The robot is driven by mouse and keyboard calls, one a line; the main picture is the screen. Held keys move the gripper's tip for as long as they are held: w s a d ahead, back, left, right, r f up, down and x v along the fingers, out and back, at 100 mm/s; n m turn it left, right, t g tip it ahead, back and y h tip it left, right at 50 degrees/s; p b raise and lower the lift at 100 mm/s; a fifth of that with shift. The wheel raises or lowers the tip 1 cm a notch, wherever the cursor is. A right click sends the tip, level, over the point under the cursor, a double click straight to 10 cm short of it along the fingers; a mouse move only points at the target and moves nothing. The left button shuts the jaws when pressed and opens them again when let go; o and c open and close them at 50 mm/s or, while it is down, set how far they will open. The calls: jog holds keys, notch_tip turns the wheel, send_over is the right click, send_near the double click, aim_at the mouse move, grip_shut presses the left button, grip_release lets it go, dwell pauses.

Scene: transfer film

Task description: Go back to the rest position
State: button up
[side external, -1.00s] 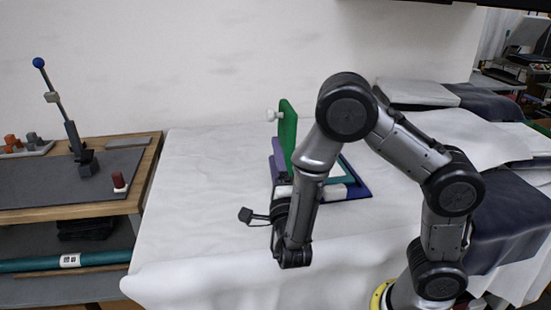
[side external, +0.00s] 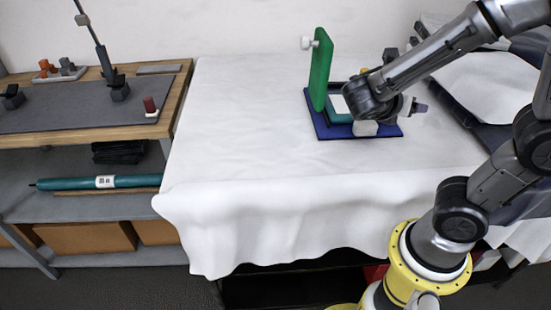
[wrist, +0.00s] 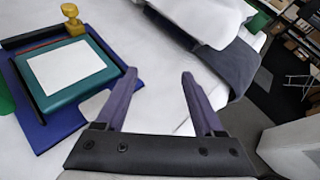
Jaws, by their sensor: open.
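My gripper (wrist: 160,75) is open and empty in the wrist view, its two purple fingers spread apart over white cloth. In the side view a purple finger (side external: 420,107) shows beyond the wrist, at the right of a blue base (side external: 322,126). The base also shows in the wrist view (wrist: 40,136), left of the fingers. It carries a teal block (wrist: 113,82) with a white sheet (wrist: 65,76) on top. A green panel (side external: 320,68) with a white knob (side external: 308,43) stands upright on the base. My arm partly hides the base and block in the side view.
A yellow knobbed piece (wrist: 73,20) stands at the base's far edge. The white-covered table (side external: 250,120) is clear left of the base. Folded fabric (wrist: 200,20) lies to the right. A wooden bench (side external: 165,105) with a lever stand (side external: 119,88) is at far left.

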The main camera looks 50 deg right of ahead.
jog(key=s+a+f+m+t+y, duration=0.2)
jog(key=s+a+f+m+y, duration=0.15)
jog(key=a+m+y, duration=0.55)
jog(key=w+a+r+m+t+y, duration=0.1)
jog(key=a+r+m+t+y, duration=0.3)
jog(key=m, duration=0.5)
jog(key=shift+w+a+r+m+t, duration=0.2)
jog(key=shift+a+m+t, duration=0.3)
jog(key=shift+a, duration=0.6)
dwell(2.0)
